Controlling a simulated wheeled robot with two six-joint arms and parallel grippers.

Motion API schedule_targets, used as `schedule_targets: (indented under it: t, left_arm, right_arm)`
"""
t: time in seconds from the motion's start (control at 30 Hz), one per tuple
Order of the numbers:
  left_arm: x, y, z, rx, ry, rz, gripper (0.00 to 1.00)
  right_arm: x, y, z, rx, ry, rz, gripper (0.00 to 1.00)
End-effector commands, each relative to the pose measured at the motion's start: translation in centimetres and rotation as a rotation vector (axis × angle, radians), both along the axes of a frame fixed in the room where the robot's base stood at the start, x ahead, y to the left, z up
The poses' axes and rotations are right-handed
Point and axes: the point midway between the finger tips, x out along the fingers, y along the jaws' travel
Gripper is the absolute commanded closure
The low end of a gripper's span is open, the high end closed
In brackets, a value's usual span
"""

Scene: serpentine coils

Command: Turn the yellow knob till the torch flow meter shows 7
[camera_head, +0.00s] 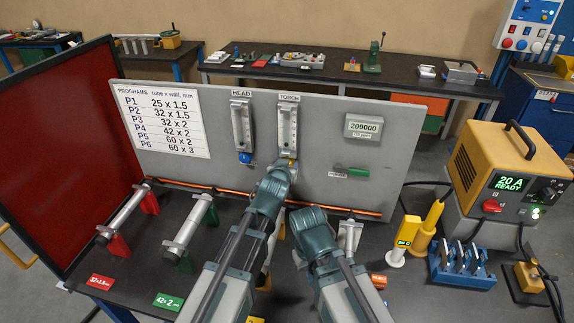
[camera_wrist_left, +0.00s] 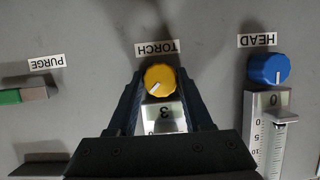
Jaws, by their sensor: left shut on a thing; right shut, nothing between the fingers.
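The yellow knob (camera_wrist_left: 160,80) sits under the TORCH label in the left wrist view, where the panel appears upside down. My left gripper (camera_wrist_left: 160,92) is shut on it, one dark finger on each side. The knob's white pointer mark is visible. The torch flow meter (camera_head: 288,127) is an upright tube on the grey panel; its small readout (camera_wrist_left: 164,116) shows what looks like a 3. The rest of its scale is hidden by the gripper in the wrist view. My right gripper (camera_head: 301,218) is shut and empty, low before the panel; its fingertips are hard to make out.
The HEAD flow meter (camera_head: 241,126) with its blue knob (camera_head: 245,158) stands beside the torch one. A green PURGE handle (camera_head: 352,170) is on the other side. A copper tube (camera_head: 215,190) runs along the panel's foot. A yellow power unit (camera_head: 505,165) stands at the right.

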Motion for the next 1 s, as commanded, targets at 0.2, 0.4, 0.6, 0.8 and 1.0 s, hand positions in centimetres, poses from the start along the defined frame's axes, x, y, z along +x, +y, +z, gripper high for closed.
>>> schedule_targets:
  t: [0.2, 0.4, 0.6, 0.8, 1.0]
  left_arm:
    - [-0.08, -0.19, -0.20, 0.173, -0.032, -0.001, 1.00]
    - [-0.09, -0.11, -0.20, 0.285, -0.054, 0.001, 1.00]
    - [-0.10, -0.10, -0.12, 0.309, -0.059, 0.002, 1.00]
    - [-0.11, -0.09, -0.12, 0.308, -0.059, 0.002, 1.00]
    - [-0.09, -0.11, -0.10, 0.308, -0.060, 0.001, 0.20]
  right_arm:
    - [0.00, 0.00, -0.46, 0.000, 0.000, 0.000, 1.00]
    - [0.01, 0.00, -0.77, 0.000, 0.000, 0.000, 1.00]
    - [0.01, 0.00, -0.78, 0.000, 0.000, 0.000, 1.00]
    - [0.01, 0.00, -0.77, 0.000, 0.000, 0.000, 1.00]
    - [0.01, 0.00, -0.77, 0.000, 0.000, 0.000, 1.00]
